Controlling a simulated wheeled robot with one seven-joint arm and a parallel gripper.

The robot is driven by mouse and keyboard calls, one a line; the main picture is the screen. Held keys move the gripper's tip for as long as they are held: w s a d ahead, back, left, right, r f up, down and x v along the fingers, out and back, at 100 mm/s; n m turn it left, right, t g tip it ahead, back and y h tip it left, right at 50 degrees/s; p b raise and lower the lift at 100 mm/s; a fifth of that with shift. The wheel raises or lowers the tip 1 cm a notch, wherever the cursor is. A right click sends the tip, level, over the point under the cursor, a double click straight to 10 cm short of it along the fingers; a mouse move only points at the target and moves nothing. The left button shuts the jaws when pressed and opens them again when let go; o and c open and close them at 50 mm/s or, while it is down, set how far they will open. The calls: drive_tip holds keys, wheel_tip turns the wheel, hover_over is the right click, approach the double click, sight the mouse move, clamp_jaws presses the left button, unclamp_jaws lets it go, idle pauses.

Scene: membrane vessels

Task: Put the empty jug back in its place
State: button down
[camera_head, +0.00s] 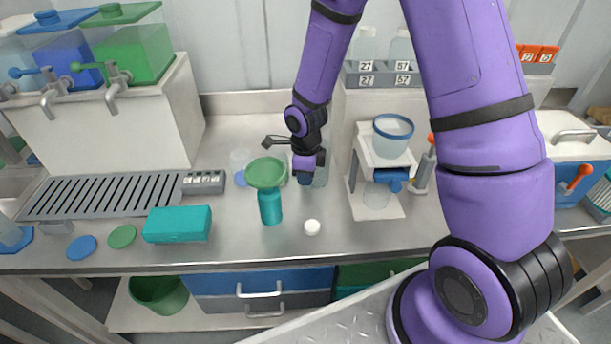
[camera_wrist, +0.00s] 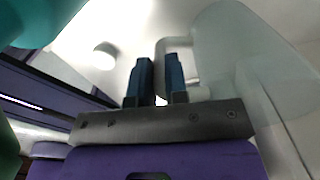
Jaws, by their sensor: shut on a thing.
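My gripper (camera_head: 305,180) is low over the middle of the bench, behind and to the right of the green funnel. In the wrist view its two dark blue fingers (camera_wrist: 158,82) are closed on the handle of a clear jug (camera_wrist: 228,60), whose body fills the right side. In the head view the jug (camera_head: 321,176) is faint and partly hidden by my gripper. It looks upright, with no liquid visible in it. I cannot tell whether its base touches the bench.
A teal bottle with a green funnel (camera_head: 266,173) stands close in front, left of my gripper. A white round piece (camera_head: 312,227) lies near the front. A filter stand (camera_head: 378,148) is on the right. A teal box (camera_head: 178,224) and slotted drain (camera_head: 105,195) are left.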

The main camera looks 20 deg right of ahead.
drive_tip(key=shift+f, duration=0.2)
drive_tip(key=c, duration=1.6)
unclamp_jaws()
drive_tip(key=shift+f, duration=0.1)
drive_tip(key=o, duration=0.5)
wheel_tip(320, 180, up, 12)
drive_tip(key=shift+s+r, duration=0.1)
drive_tip(key=shift+r, duration=0.15)
drive_tip(key=s+d+r+n+t, duration=0.1)
drive_tip(key=s+d+r+n, duration=0.1)
drive_tip(key=s+r+n, duration=0.5)
drive_tip(key=s+d+r+n+t, duration=0.25)
drive_tip(key=r+n, duration=0.25)
drive_tip(key=r, duration=0.5)
drive_tip(key=shift+s+d+r+n+t, duration=0.35)
drive_tip(key=shift+s+r+n, duration=0.8)
drive_tip(key=shift+s+n, duration=1)
drive_tip(key=shift+s+d+r+n+t, duration=0.15)
drive_tip(key=shift+s+d+r+n, duration=0.35)
drive_tip(key=shift+s+r+n, duration=1.15)
drive_tip(key=shift+s+d+r+n+t, duration=0.25)
drive_tip(key=shift+s+d+r+n, duration=0.25)
drive_tip(key=shift+s+n, duration=2.2)
